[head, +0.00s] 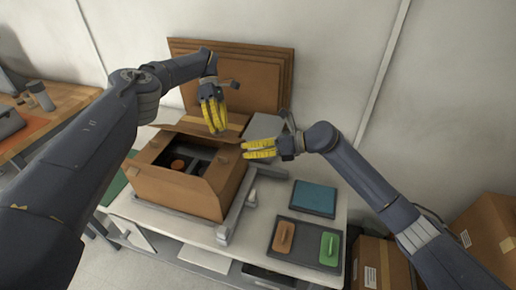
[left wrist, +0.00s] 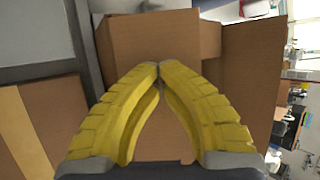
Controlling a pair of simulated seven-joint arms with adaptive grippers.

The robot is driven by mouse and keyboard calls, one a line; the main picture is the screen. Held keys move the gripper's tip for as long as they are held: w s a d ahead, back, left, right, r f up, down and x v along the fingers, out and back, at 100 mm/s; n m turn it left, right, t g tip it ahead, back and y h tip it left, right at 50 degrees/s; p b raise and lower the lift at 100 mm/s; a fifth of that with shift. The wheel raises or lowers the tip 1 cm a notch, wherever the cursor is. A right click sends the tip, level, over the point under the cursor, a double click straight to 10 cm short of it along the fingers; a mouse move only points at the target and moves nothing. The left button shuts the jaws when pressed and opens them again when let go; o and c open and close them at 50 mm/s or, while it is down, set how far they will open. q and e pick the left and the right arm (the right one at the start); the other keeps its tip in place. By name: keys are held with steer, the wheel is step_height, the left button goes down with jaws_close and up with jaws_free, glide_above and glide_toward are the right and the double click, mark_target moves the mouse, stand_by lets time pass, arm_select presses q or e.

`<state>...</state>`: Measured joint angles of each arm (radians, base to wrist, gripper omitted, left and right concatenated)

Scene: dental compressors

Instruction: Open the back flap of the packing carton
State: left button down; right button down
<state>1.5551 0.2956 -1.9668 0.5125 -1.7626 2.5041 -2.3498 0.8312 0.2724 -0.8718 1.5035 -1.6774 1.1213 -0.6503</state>
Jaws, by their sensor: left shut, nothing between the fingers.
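The brown packing carton (head: 178,190) stands on the white table in the head view, its top partly open. A dark interior with a round orange-brown part shows inside. The back flap (head: 190,127) stretches along the carton's far edge, sloping outward. My left gripper (head: 219,131) is shut and empty, with its yellow fingers pointing down at the back flap; contact cannot be told. In the left wrist view its fingertips (left wrist: 160,68) meet in front of brown cardboard (left wrist: 150,38). My right gripper (head: 243,150) points left beside the carton's right side; its finger gap is unclear.
Brown cardboard sheets (head: 262,75) lean on the wall behind the carton. A grey frame (head: 236,208) lies around the carton's base. A dark tray (head: 291,258) with orange and green pieces and a blue box (head: 314,197) are at the right. More cartons (head: 488,232) stand lower right.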

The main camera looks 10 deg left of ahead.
mark_target(235, 160)
steer(key=shift+x, duration=2.35)
arm_select(q)
steer(key=shift+f, duration=0.1)
arm_select(e)
steer(key=shift+w+d+r+m, duration=0.15)
steer(key=shift+w+r+m, duration=0.15)
steer(key=shift+w+r, duration=0.35)
arm_select(q)
steer(key=c, duration=1.6)
jaws_free()
steer(key=shift+c, duration=0.2)
arm_select(e)
steer(key=shift+s+r, duration=0.1)
steer(key=shift+s, duration=0.05)
